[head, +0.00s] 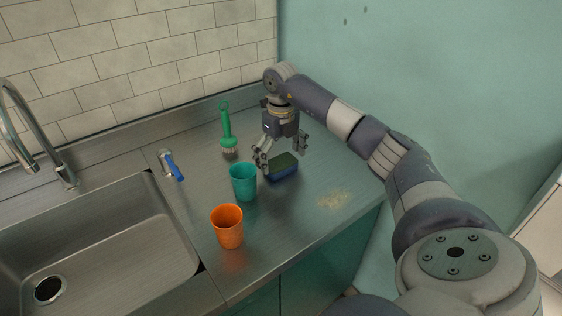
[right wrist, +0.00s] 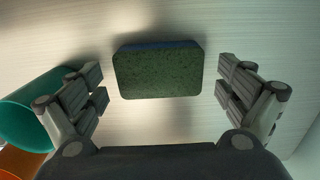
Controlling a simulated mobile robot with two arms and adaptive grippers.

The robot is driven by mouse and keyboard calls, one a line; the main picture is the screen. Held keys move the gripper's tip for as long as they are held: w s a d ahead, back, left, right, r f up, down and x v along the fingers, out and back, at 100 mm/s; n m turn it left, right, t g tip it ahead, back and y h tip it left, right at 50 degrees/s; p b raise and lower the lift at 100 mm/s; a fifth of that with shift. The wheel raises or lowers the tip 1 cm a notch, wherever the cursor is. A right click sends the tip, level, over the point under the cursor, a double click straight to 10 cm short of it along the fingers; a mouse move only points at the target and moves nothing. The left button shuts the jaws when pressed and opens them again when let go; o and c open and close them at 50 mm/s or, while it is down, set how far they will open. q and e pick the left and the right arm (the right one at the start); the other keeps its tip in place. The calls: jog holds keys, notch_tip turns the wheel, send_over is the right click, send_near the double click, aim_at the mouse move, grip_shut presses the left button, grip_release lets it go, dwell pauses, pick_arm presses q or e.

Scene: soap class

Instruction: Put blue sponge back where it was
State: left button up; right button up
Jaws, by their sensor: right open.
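The blue sponge (head: 283,168) has a dark green top and blue sides. It lies on the steel counter, right of the teal cup. My right gripper (head: 279,152) is open just above and behind it. In the right wrist view the sponge (right wrist: 158,70) sits between the two spread fingers, with a gap on each side and nothing held. My left gripper is not in the frames.
A teal cup (head: 243,183) stands close left of the sponge and near one finger in the right wrist view. An orange cup (head: 229,228), a green brush (head: 227,135) and a blue-handled tool (head: 173,166) are on the counter. A yellowish stain (head: 334,200) lies on the right. The sink (head: 120,235) is at left.

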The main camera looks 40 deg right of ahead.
aim_at(281, 162)
notch_tip(281, 162, up, 10)
jog(key=shift+r, duration=0.25)
dwell(0.6)
